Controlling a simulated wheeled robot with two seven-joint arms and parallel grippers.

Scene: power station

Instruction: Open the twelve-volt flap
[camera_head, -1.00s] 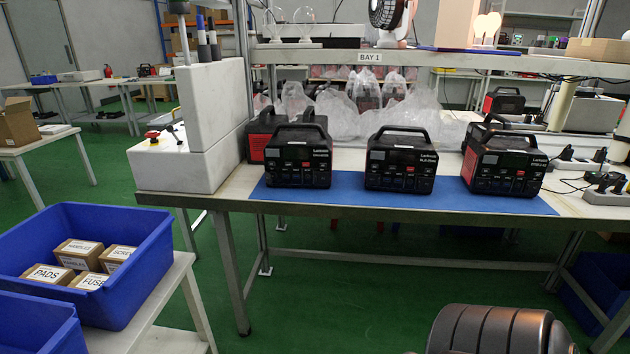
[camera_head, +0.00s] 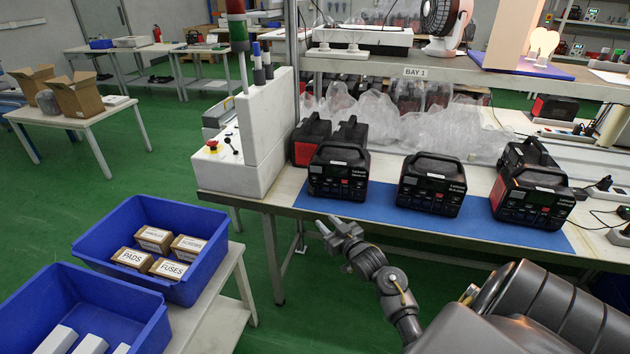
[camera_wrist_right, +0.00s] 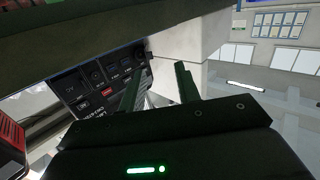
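Three black power stations stand in a row on a blue mat (camera_head: 385,221): a left one (camera_head: 338,173), a middle one (camera_head: 432,184) and a right one (camera_head: 534,190). My right gripper (camera_head: 328,227) is in front of the table edge, below and in front of the left station, apart from it. In the right wrist view its two fingers (camera_wrist_right: 158,88) are spread with nothing between them. Beyond them, a tilted black station front panel (camera_wrist_right: 100,82) shows several ports and a small red part. I cannot make out which cover is the twelve-volt flap. My left gripper is out of view.
A white block with a red button (camera_head: 212,143) stands left of the stations. Clear plastic bags (camera_head: 455,133) lie behind them, below a shelf labelled BAY 1. Blue bins (camera_head: 150,210) with small boxes stand at lower left.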

